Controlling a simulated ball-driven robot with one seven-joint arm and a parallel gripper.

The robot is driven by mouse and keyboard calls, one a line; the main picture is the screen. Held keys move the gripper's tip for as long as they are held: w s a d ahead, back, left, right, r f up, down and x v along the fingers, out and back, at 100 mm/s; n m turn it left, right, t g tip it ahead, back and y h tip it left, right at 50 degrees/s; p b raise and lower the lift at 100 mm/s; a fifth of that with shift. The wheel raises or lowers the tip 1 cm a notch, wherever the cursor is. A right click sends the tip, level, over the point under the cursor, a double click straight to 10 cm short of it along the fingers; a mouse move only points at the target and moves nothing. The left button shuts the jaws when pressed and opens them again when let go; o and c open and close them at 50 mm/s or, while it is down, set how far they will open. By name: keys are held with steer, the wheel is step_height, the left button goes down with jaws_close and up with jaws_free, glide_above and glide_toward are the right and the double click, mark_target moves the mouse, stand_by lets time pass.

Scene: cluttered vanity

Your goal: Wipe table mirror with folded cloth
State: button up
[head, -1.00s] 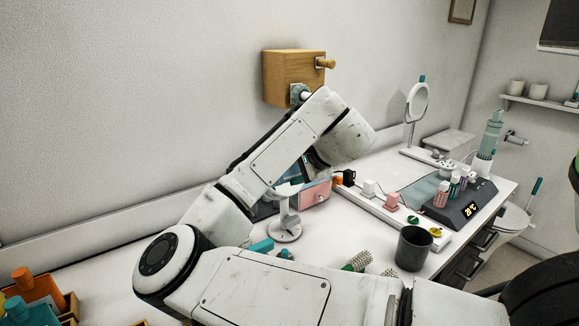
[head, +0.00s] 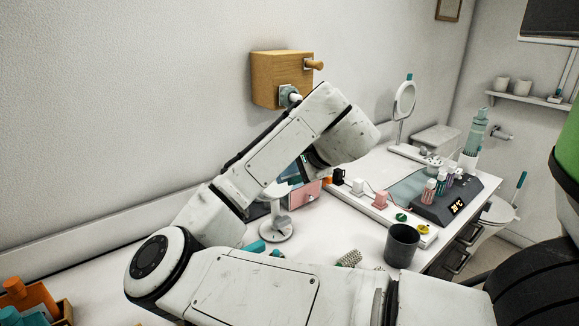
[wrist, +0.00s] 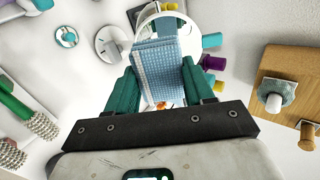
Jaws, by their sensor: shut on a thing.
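My gripper (wrist: 162,80) has teal fingers and is shut on a folded blue cloth (wrist: 168,62) in the wrist view. A round white-rimmed mirror (wrist: 145,22) shows behind the cloth, which covers much of it. Whether the cloth touches the mirror I cannot tell. In the head view my arm hides most of the gripper and the cloth. A white stand with a round base (head: 277,228) shows just below the arm there; its top is mostly hidden.
Another round mirror (head: 405,100) stands at the far right. A dark cup (head: 402,245), a power strip with plugs (head: 375,215) and a grey display unit (head: 447,207) stand on the right. A wooden wall box (head: 281,78) is close behind my arm.

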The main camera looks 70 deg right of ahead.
steer(key=shift+w+f, duration=0.1)
stand_by(0.4)
steer(key=b+x, duration=0.3)
steer(key=x, duration=0.3)
steer(key=shift+w+d+b, duration=0.3)
steer(key=shift+b, duration=0.05)
steer(key=shift+b+x, duration=0.3)
steer(key=shift+x, duration=0.7)
stand_by(0.6)
steer(key=shift+s+d+p, duration=0.3)
steer(key=shift+s+d, duration=0.15)
steer(key=shift+d, duration=0.25)
steer(key=shift+s+d+p, duration=0.3)
steer(key=shift+s+d, duration=0.15)
steer(key=shift+d, duration=0.2)
steer(key=shift+s+d+p, duration=0.15)
steer(key=shift+d+p, duration=0.15)
steer(key=shift+d, duration=0.05)
steer(key=shift+w+a, duration=0.6)
steer(key=shift+a, duration=0.25)
steer(key=shift+w+a, duration=0.55)
steer(key=shift+a, duration=0.3)
